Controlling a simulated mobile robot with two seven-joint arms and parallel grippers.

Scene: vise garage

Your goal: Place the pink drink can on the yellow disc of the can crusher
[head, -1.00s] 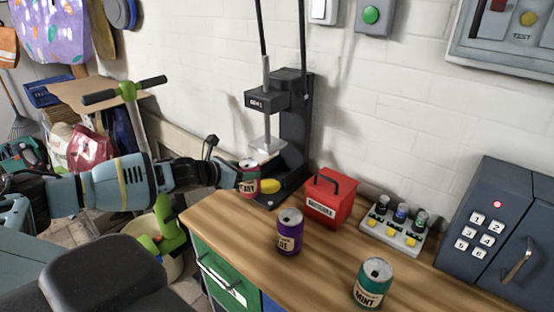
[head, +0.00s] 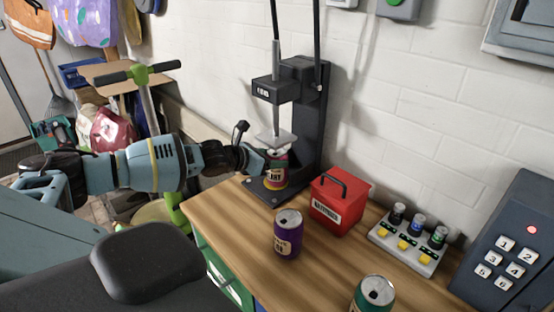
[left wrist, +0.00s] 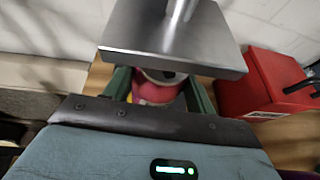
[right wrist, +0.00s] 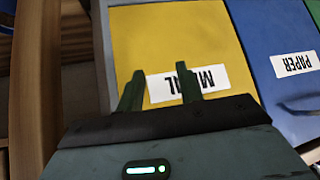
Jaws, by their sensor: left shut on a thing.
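The pink drink can (head: 276,172) stands upright in the can crusher (head: 306,115), under its metal press plate (head: 275,141). My left gripper (head: 264,162) reaches in from the left and is shut on the can. In the left wrist view the can (left wrist: 158,90) sits between the two green fingers, partly hidden by the plate (left wrist: 175,35). My right gripper (right wrist: 160,88) is open and empty in the right wrist view, over a yellow bin front.
A red box (head: 338,203) stands just right of the crusher. A purple can (head: 288,236) and a green can (head: 373,296) stand on the wooden bench (head: 235,215). A button panel (head: 408,240) and a dark keypad box (head: 510,240) are farther right.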

